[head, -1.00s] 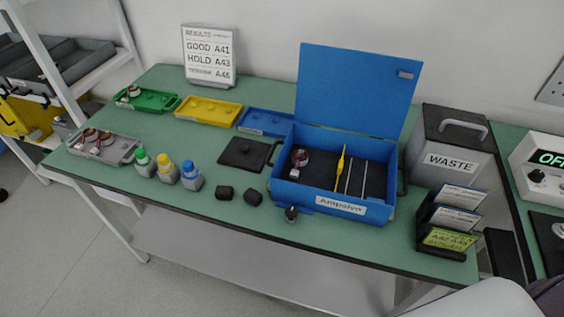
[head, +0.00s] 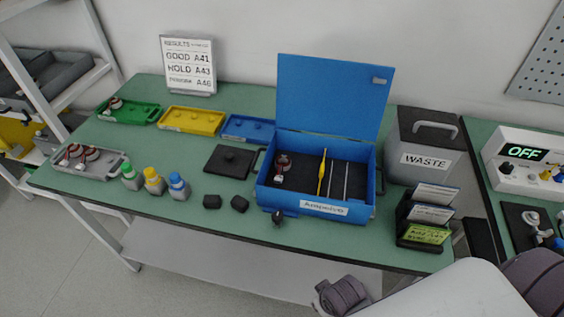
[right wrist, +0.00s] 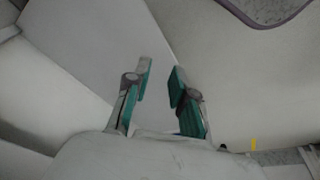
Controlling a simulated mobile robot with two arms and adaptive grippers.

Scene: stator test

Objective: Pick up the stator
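Small reddish-brown and white parts that look like stators show in the head view. Two stators (head: 82,154) lie in the grey tray (head: 62,168) at the left of the bench. One stator (head: 116,103) sits at the left end of the green tray (head: 138,117). Another stator (head: 281,166) stands inside the open blue box (head: 265,190), at its left side. My right gripper (right wrist: 163,77) is open and empty in the right wrist view, with green-sided fingers apart and no stator near them. My left gripper is not in view.
Yellow (head: 192,120) and blue (head: 248,127) trays line the back. Several capped bottles (head: 153,181) stand near the front edge. A black plate (head: 230,161) lies left of the box. The waste bin (head: 425,155) and a card rack (head: 425,232) stand at right.

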